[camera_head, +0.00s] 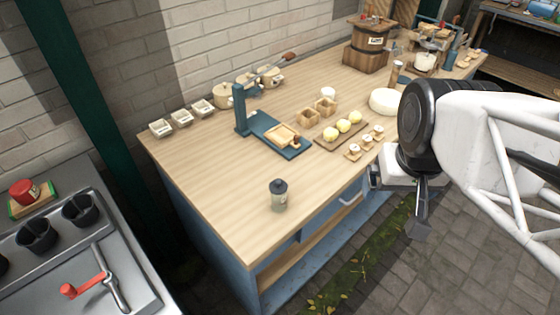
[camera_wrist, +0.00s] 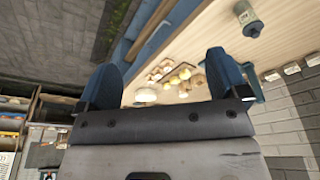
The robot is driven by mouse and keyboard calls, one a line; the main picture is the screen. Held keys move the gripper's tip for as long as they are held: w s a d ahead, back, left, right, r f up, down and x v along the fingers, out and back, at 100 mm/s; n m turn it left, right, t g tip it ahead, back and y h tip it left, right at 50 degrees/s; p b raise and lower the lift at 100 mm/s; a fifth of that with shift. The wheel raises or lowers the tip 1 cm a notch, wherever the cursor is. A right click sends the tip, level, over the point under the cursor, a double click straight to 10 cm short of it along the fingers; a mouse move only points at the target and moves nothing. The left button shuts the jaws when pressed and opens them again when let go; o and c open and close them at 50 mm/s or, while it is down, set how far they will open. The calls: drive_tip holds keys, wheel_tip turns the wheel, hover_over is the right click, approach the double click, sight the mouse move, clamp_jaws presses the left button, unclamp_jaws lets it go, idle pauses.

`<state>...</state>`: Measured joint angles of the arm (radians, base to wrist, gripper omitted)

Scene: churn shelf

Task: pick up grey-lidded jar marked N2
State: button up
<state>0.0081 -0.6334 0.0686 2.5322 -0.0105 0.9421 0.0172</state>
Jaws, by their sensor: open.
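A small jar (camera_head: 278,199) with a dark grey lid and a pale, greenish-grey body stands upright on the wooden bench top (camera_head: 215,205), near its front edge. Its marking is too small to read. It also shows at the upper right of the wrist view (camera_wrist: 249,22), outside the span of my fingers. My gripper (camera_head: 418,225) is to the right of the jar, out past the bench's front edge and apart from it. In the wrist view my two blue fingers (camera_wrist: 165,62) are spread wide with nothing between them.
A blue press stand (camera_head: 275,137) is behind the jar. A board with yellow balls (camera_head: 340,129) and small wooden boxes (camera_head: 308,117) lie to the right. White trays (camera_head: 182,118) line the wall. Bench top around the jar is clear. A grey counter (camera_head: 120,275) is at left.

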drive_tip(key=shift+c, duration=0.2)
drive_tip(key=c, duration=0.3)
idle(0.3)
drive_tip(key=n+t+y, duration=0.4)
drive_tip(key=t, duration=0.4)
hover_over(282, 199)
drive_tip(key=s+d, duration=0.3)
drive_tip(key=d, duration=0.4)
wheel_tip(282, 199, down, 16)
drive_tip(key=shift+n+t+y, duration=0.5)
drive_tip(key=shift+n+y, duration=0.2)
drive_tip(key=shift+y, duration=0.2)
drive_tip(key=a+f, duration=0.1)
drive_tip(key=a, duration=0.1)
drive_tip(key=s+a+f, duration=0.1)
drive_tip(key=a+f, duration=0.1)
drive_tip(key=shift+s, duration=0.1)
drive_tip(key=shift+s+a+f+t+y, duration=0.15)
drive_tip(key=shift+a+f+t+y, duration=0.15)
drive_tip(key=shift+a, duration=0.05)
